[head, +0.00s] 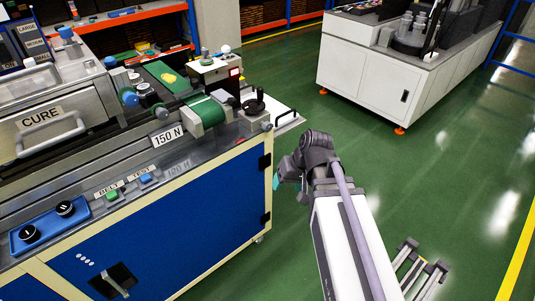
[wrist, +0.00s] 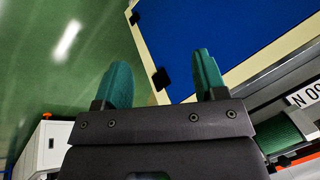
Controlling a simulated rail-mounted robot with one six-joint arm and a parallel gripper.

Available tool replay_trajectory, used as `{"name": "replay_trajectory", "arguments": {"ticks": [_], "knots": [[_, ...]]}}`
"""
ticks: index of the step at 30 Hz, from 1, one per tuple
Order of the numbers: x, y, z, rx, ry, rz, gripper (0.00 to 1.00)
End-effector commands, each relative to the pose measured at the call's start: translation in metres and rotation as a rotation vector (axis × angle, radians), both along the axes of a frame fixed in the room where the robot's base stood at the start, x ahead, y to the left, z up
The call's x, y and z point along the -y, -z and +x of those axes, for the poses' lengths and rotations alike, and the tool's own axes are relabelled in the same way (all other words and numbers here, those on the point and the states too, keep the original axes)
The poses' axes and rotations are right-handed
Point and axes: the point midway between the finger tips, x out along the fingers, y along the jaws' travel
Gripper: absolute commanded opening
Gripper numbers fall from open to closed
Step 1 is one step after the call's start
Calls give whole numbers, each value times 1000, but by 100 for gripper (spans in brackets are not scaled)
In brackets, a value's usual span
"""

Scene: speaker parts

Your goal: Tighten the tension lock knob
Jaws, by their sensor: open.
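A black handwheel with an upright handle (head: 254,103) sits on a grey block at the right end of the blue bench, beside the green belt roller (head: 204,113). I cannot tell which is the tension lock knob. My gripper (head: 276,181) is beside the bench's right end, below the bench top and apart from both. In the wrist view its two teal fingers (wrist: 163,80) are apart, with nothing between them.
The bench's blue front panel (head: 205,215) is close to my gripper; it also fills the wrist view's upper right. A white machine (head: 365,75) stands at the back right. Green floor between is clear.

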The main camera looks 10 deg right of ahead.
Motion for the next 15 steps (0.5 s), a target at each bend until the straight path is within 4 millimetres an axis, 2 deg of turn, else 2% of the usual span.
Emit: {"name": "replay_trajectory", "arguments": {"ticks": [1, 3, 5, 6, 7, 8, 9, 10, 12, 15], "knots": [[-1, 58, 22, 93, -32, 84, 65], [-5, 80, 55, 284, -97, 209, 65], [-4, 90, 87, 506, -147, 300, 65], [0, 89, 111, 690, -173, 342, 65], [6, 80, 128, 836, -182, 353, 65], [12, 64, 142, 972, -186, 346, 65], [19, 36, 155, 1123, -185, 318, 65], [23, 16, 163, 1213, -184, 286, 65], [32, -4, 172, 1357, -181, 194, 65], [38, -9, 175, 1435, -217, 77, 65]]}}
